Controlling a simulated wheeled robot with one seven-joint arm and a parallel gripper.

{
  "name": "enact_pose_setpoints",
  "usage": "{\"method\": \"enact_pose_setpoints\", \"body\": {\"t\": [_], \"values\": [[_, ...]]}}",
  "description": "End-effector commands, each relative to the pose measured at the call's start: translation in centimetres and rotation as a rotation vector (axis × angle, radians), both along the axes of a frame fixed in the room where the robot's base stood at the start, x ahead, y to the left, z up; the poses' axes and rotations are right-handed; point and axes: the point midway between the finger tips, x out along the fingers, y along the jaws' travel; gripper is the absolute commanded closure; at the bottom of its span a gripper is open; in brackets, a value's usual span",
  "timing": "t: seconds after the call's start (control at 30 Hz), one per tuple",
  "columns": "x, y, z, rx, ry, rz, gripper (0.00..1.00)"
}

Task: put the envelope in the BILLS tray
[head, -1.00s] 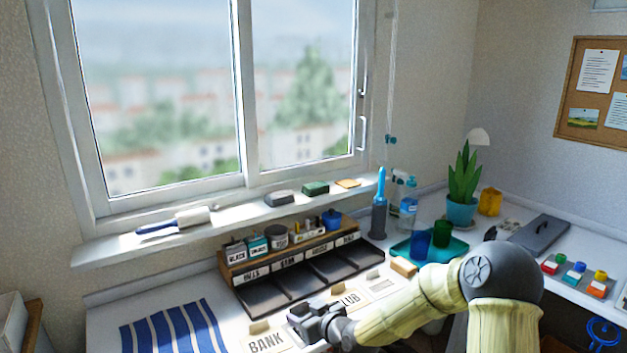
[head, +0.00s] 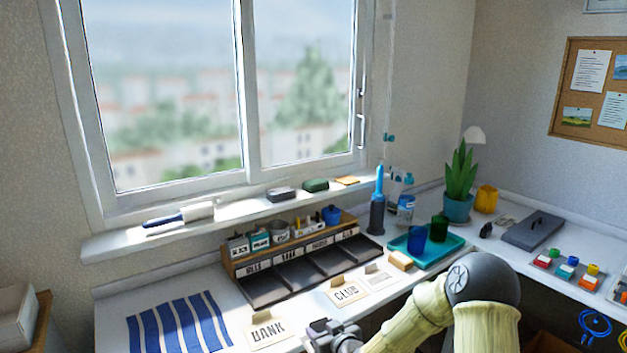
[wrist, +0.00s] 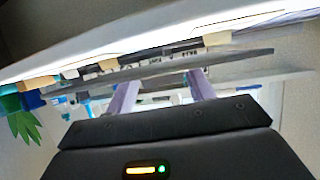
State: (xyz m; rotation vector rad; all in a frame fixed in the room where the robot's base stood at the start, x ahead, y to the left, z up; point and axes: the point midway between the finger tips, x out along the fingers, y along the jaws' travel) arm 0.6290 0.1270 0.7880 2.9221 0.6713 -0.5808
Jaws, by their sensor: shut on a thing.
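My gripper (head: 322,338) is low at the front edge of the desk in the head view, between the BANK and CLUB envelopes; its fingertips are not clear there. In the wrist view, which looks upside down, its two fingers (wrist: 162,90) stand apart, and a thin grey flat piece, apparently the envelope (wrist: 245,57), crosses their tips edge-on. Its face and label are hidden. The BILLS tray (head: 262,292) is the leftmost dark compartment of the wooden sorter, behind and left of my gripper. It looks empty.
A BANK envelope (head: 267,331), a CLUB envelope (head: 346,292) and another pale envelope (head: 376,281) lie before the sorter. Jars stand along the sorter's top. A striped cloth (head: 178,325) lies left; a teal tray (head: 428,250) with cups stands right.

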Motion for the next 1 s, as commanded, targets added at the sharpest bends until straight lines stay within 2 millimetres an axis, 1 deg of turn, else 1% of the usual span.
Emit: {"method": "enact_pose_setpoints", "body": {"t": [0.03, 0.17, 0.3, 0.4, 0.5, 0.7, 0.77, 0.97, 1.0], "values": [[-0.1, -0.7, -1.1, 0.001, 0.006, -0.026, 0.68], [-0.3, -3.0, -4.1, 0.001, 0.007, -0.114, 0.68], [-1.3, -6.2, -8.0, -0.001, 0.010, -0.230, 0.68], [-2.2, -8.2, -10.3, -0.001, 0.007, -0.302, 0.68], [-3.1, -10.0, -12.2, -0.001, 0.006, -0.363, 0.68], [-5.2, -12.7, -15.4, 0.000, 0.005, -0.458, 0.68], [-5.2, -12.7, -13.6, 0.001, -0.001, -0.456, 0.68], [-5.7, -12.7, -10.9, 0.000, 0.000, -0.455, 0.68], [-5.9, -12.7, -10.1, 0.001, 0.000, -0.454, 0.68]]}}
